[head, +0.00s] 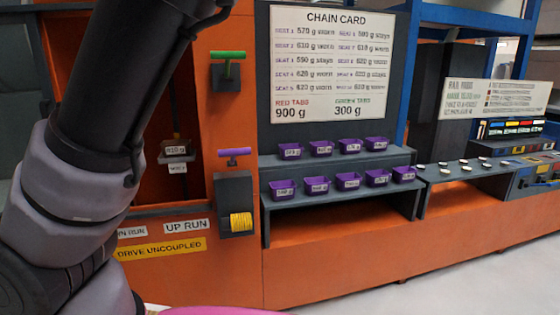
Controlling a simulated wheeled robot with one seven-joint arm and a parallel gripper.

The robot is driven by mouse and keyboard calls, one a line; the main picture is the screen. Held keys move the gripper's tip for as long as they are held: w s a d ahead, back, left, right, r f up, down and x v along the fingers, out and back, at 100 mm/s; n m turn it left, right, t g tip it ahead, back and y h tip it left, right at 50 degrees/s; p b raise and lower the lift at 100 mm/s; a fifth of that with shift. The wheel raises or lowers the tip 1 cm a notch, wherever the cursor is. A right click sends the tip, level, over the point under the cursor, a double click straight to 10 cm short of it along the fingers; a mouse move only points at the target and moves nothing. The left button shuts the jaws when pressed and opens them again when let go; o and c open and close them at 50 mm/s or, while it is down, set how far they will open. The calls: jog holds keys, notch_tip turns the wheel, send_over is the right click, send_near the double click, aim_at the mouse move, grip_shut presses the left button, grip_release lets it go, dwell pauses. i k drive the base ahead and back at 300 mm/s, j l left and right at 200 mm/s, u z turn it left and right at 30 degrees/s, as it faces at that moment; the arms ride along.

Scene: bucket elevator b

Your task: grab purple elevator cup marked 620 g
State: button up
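Several purple elevator cups stand in two rows on a dark stepped shelf (345,205) under the chain card. The back row runs from a cup at the left (290,154) to a cup at the right (376,145). The front row runs from a cup at the left (283,194) to a cup at the right (403,178). Each has a white weight label, too small and blurred to read surely, so I cannot tell which is marked 620 g. My arm fills the left of the head view, apart from the cups. My gripper is out of view.
A chain card (333,62) lists seat weights above the shelf. An orange housing has an opening with a labelled piece (176,150) inside. Green (227,56) and purple (234,152) handles stick out beside it. A bench with small round pieces (470,170) stands right. Grey floor (480,285) is clear.

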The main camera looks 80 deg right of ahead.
aim_at(320, 149)
jog(key=z, duration=3.25)
jog(key=i+z, duration=0.4)
jog(key=i, duration=0.15)
jog(key=i+j+z, duration=0.1)
jog(key=i+z, duration=0.25)
jog(key=i, duration=0.2)
jog(key=i+j+z, duration=0.25)
jog(key=i+z, duration=0.15)
jog(key=i, duration=0.1)
